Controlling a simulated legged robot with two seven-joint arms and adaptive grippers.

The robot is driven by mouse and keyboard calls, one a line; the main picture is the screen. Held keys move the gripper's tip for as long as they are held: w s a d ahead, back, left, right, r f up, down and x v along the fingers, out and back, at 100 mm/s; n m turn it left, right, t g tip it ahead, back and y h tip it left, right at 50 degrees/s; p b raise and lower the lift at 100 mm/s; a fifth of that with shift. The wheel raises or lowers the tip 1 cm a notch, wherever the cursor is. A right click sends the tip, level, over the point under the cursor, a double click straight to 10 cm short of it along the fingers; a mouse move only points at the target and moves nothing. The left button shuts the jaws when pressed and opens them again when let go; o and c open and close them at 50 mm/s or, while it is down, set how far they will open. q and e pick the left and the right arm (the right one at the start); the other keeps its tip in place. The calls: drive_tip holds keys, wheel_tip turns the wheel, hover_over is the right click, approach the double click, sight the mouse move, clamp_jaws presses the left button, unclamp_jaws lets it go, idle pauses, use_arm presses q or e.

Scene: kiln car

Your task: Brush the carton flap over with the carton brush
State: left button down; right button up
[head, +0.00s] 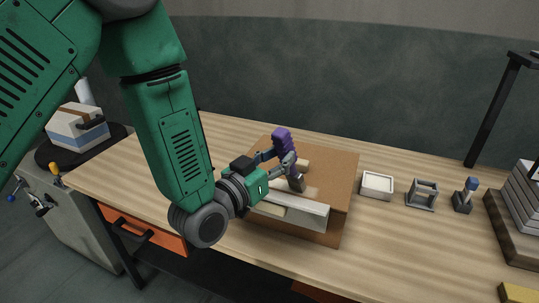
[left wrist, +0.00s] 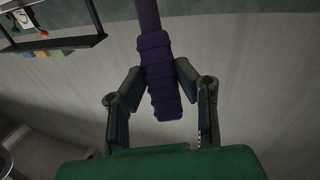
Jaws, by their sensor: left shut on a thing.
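The carton brush has a purple grip (head: 281,139) and a dark head (head: 297,183). My left gripper (head: 283,163) is shut on it, and the fingers hide part of the handle. The brush is tilted, with its head low at the carton's top; I cannot tell whether it touches. The brown carton (head: 343,172) lies on the bench. A pale, long flap-like piece (head: 305,211) runs along its front side, partly behind my gripper. In the left wrist view the ribbed purple grip (left wrist: 158,75) sits between both fingers. My right gripper is not in view.
A white tray (head: 377,184), a grey open frame (head: 422,194) and a blue-topped tool (head: 466,193) stand right of the carton. A grey stack (head: 523,205) is at the far right. The wooden bench (head: 390,245) is clear in front of them.

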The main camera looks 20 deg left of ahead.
use_arm(q)
drive_tip(key=shift+d, duration=0.75)
drive_tip(key=d, duration=0.4)
drive_tip(key=shift+s+d, duration=0.1)
drive_tip(key=shift+d, duration=0.1)
idle(0.3)
